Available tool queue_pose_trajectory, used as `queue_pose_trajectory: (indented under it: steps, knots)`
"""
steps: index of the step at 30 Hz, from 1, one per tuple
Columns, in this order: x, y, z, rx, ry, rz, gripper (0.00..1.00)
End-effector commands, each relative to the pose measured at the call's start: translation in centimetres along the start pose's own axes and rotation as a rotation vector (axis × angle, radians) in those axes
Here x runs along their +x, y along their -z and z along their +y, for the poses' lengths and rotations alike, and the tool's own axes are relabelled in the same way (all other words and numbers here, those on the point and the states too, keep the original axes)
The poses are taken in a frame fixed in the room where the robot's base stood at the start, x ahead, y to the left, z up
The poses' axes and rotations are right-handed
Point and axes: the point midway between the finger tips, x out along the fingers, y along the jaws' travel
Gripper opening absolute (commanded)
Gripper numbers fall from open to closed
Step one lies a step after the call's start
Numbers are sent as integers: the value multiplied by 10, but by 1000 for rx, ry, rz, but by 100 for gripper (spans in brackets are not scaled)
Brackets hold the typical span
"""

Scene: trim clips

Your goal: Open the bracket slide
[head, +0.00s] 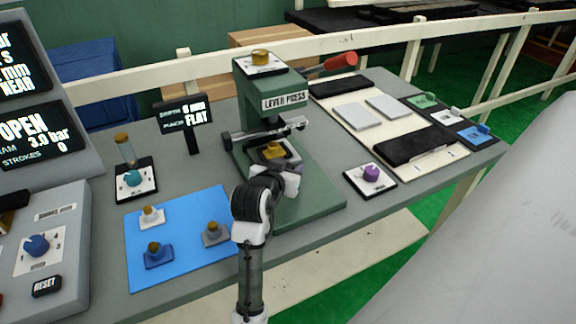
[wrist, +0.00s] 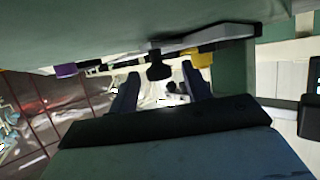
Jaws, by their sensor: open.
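The green lever press (head: 325,190) stands mid-table, with a yellow block (head: 275,150) on a grey piece low in its opening. My gripper (head: 284,172) is at the front of the press, just below the yellow block. In the wrist view my gripper (wrist: 160,72) is open, and a black knob (wrist: 158,69) shows between its two dark fingers. The knob is by a flat grey plate (wrist: 228,38), which looks like the bracket slide. I cannot tell whether the fingers touch the knob. My arm hides the slide's front in the head view.
A blue mat (head: 185,262) with several small knobbed parts lies left of my arm. A purple dial (head: 371,173) sits right of the press. A small display (head: 187,113) stands behind left. A cream board (head: 385,125) with grey plates lies at the right.

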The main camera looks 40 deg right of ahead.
Motion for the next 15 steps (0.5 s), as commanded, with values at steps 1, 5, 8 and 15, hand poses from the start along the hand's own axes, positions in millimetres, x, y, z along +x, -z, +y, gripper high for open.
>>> queue_pose_trajectory:
  steps: [1,5,8,15]
  knots:
    - [0,0,0,0,0,0,48]
    - [0,0,0,0,0,0,48]
    - [0,0,0,0,0,0,43]
    - [0,0,0,0,0,0,12]
